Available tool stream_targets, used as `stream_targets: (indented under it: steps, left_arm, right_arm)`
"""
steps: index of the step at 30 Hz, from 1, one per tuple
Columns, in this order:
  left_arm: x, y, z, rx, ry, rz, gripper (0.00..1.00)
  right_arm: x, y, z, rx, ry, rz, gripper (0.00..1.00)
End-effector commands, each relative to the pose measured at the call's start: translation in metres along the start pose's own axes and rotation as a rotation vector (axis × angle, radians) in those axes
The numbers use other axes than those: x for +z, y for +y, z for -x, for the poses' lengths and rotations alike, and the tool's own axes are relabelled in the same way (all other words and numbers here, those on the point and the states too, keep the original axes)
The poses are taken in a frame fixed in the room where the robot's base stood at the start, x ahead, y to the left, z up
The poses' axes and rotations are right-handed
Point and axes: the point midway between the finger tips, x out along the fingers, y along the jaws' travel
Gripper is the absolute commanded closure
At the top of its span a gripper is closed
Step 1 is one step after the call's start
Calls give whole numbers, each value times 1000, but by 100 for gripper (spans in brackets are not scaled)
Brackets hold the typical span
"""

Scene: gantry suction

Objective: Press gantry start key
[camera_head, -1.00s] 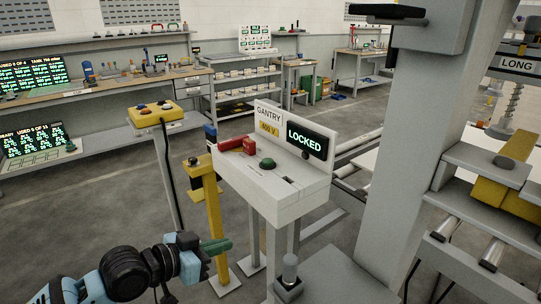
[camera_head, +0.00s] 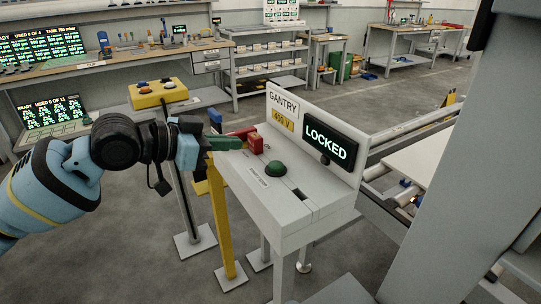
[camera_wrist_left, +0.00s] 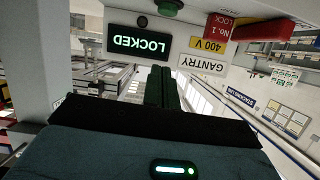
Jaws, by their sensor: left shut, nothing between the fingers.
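A red block with a red handle (camera_head: 256,143) lies left of the button, marked LOCK in the left wrist view (camera_wrist_left: 240,27). My left gripper (camera_head: 236,144) is shut and empty at the console's left, overlapping the red part in view; contact cannot be told. My right gripper is out of view.
A yellow post (camera_head: 222,225) stands just left of the console. A yellow button box (camera_head: 158,93) on a stand is behind my left arm. A large grey column (camera_head: 440,190) rises at the right. Workbenches and shelves line the back.

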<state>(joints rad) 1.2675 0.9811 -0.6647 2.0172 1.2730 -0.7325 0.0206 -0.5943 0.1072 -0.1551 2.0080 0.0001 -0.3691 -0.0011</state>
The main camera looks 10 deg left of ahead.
Motion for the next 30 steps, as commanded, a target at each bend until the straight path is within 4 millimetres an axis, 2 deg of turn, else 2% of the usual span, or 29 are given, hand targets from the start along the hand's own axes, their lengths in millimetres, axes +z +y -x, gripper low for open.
stream_targets:
  steps: [7,11,26,30]
  left_arm:
    - [0,0,-2,0,0,0,100]
    - [0,1,-12,2,2,1,100]
    - [-1,1,-100,1,1,0,100]
    - [20,0,-105,-1,-3,1,100]
  right_arm:
    - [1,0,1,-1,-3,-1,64]
    - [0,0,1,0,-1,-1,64]
    - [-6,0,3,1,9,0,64]
    - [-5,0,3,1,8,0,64]
